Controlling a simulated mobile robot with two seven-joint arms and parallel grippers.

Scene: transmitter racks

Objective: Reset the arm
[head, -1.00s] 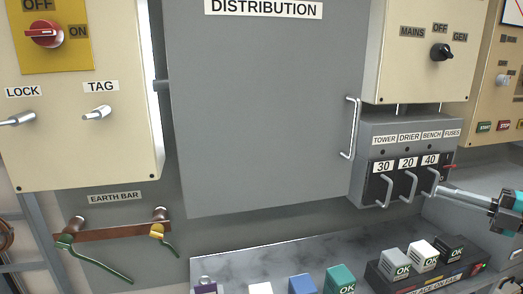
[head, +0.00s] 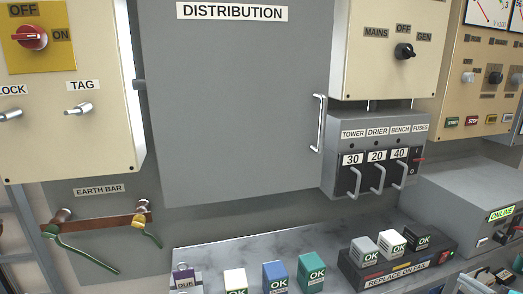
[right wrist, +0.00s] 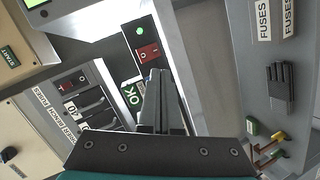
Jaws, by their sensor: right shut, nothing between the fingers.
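My right gripper (right wrist: 160,76) shows in the right wrist view, its dark fingers together and nothing between them. Behind the fingers is a small block marked OK (right wrist: 132,95). A panel with a red switch and a green light (right wrist: 147,52) lies just beyond the fingertips. I make out neither gripper in the head view, and my left gripper shows in no view.
The closed grey distribution door (head: 235,110) has a protruding handle (head: 318,122). The fuse unit (head: 376,150) with several handles is right of it. Several coloured blocks, including a teal one (head: 312,272), stand on the grey bench (head: 210,255). A grey online box (head: 462,190) is at the right.

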